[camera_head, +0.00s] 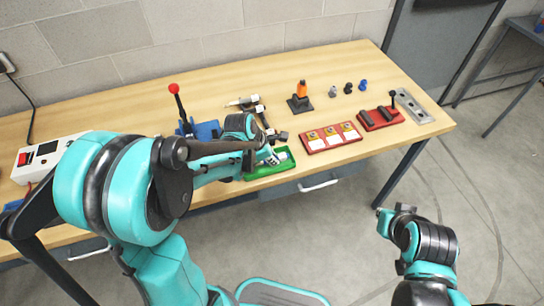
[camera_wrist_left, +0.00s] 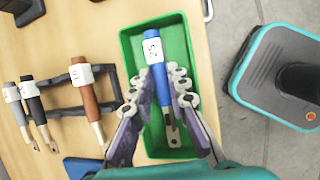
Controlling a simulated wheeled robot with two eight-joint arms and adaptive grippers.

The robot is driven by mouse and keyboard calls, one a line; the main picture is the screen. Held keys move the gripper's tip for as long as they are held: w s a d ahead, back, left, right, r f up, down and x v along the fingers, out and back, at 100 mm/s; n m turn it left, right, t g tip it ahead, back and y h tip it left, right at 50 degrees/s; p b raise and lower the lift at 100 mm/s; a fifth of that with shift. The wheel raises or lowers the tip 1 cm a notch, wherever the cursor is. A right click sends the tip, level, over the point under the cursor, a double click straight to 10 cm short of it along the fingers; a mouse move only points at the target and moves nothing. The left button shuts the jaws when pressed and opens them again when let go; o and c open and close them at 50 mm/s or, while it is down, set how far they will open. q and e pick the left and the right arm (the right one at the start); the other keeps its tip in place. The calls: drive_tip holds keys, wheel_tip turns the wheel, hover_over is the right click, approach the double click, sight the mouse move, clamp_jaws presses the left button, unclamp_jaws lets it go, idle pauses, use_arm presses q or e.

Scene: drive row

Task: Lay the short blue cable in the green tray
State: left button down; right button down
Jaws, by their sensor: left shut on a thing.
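The short blue cable (camera_wrist_left: 162,88), with a white label and a metal lug, is between the fingers of my left gripper (camera_wrist_left: 160,92) in the left wrist view. The gripper is shut on it. The cable lies over the floor of the green tray (camera_wrist_left: 128,50); whether it touches the floor is unclear. In the head view the green tray (camera_head: 254,175) is at the table's front edge, with my left gripper (camera_head: 272,156) at it and partly covering it. My right gripper (camera_head: 388,213) is off the table at the lower right, its fingers not clear.
Brown (camera_wrist_left: 88,97), black (camera_wrist_left: 35,108) and grey cables lie beside the tray, the brown one across a dark rack (camera_wrist_left: 65,112). A red tray with three cards (camera_head: 330,137) stands to the right. A red-knobbed lever (camera_head: 174,90) rises behind my left arm.

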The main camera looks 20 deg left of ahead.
use_arm(q)
drive_tip(key=shift+f+b, duration=0.4)
drive_tip(key=shift+f, duration=0.1)
idle(0.3)
drive_tip(key=c, duration=1.4)
unclamp_jaws()
drive_tip(key=v, duration=1.2)
drive_tip(key=shift+s, duration=0.1)
drive_tip(key=s+m+t+y, duration=0.2)
drive_tip(key=s+m, duration=1)
drive_tip(key=m, duration=1.2)
drive_tip(key=shift+s+f+t+y, duration=0.15)
drive_tip(key=shift+s+t+y, duration=0.15)
drive_tip(key=shift+t, duration=0.2)
